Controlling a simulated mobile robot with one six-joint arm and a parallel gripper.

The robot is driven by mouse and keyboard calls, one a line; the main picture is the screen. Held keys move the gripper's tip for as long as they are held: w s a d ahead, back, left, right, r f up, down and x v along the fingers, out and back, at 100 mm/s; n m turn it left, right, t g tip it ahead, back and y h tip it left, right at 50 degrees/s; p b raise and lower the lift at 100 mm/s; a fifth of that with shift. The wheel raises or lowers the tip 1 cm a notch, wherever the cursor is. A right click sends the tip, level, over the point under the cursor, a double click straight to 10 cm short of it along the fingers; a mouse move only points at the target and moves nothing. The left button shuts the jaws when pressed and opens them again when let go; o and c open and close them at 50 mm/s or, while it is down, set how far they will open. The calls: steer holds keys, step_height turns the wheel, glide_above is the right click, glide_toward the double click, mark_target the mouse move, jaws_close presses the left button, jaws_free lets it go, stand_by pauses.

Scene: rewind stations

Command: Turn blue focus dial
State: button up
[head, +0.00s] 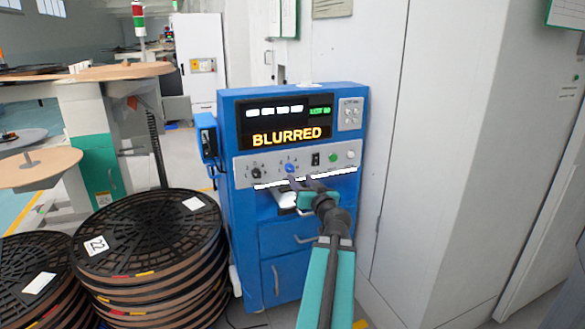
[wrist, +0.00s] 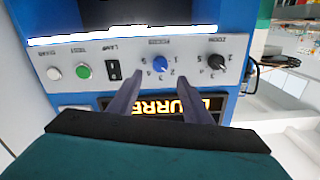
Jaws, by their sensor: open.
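The blue focus dial (head: 290,167) is on the grey control strip of a blue machine (head: 245,225), right of a black dial (head: 255,173). In the wrist view, which is upside down, the blue dial (wrist: 161,64) shows between the two fingertips, with numbers around it. My gripper (head: 301,183) is open in front of the strip, just below the dial in the head view. In the wrist view my gripper (wrist: 160,74) has a finger on each side of the dial. I cannot tell whether they touch it. The machine's screen (head: 285,137) reads "BLURRED" in orange.
In the wrist view a black rocker switch (wrist: 113,70), a green button (wrist: 84,71) and a white button (wrist: 54,73) sit left of the blue dial. Stacked black reels (head: 150,235) stand left of the machine. A tall white cabinet (head: 440,150) stands close on its right.

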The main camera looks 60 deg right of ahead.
mark_target(292, 170)
steer(key=shift+x, duration=4.05)
steer(key=c, duration=1)
